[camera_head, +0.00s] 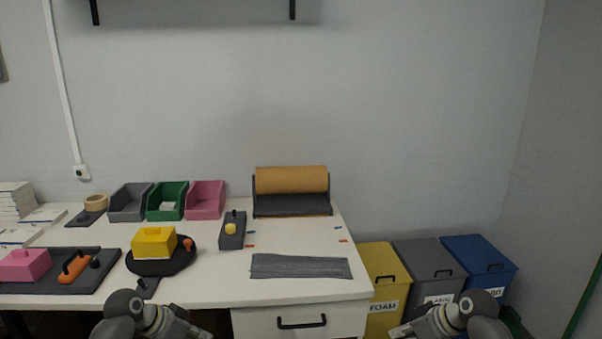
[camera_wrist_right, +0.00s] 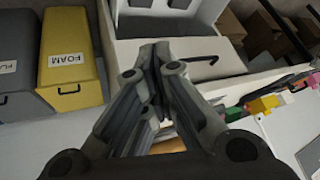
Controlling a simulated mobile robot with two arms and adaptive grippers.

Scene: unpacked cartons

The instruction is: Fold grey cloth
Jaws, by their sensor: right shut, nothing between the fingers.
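The grey cloth (camera_head: 300,266) lies flat on the white table near its front right edge, as a long narrow strip with lengthwise lines. My left gripper (camera_head: 203,333) is only partly in the head view at the bottom edge, in front of the table and left of the cloth; its fingertips are cut off. My right gripper (camera_head: 397,332) is at the bottom edge, to the right of the table and apart from the cloth. In the right wrist view its fingers (camera_wrist_right: 155,52) are together and empty. I cannot make out the cloth there.
A brown paper roll (camera_head: 291,180) stands behind the cloth. Grey, green and pink bins (camera_head: 206,199) line the back. A yellow block (camera_head: 154,242) sits on a black round base at left. Yellow, grey and blue waste bins (camera_head: 382,265) stand right of the table. Table around the cloth is mostly clear.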

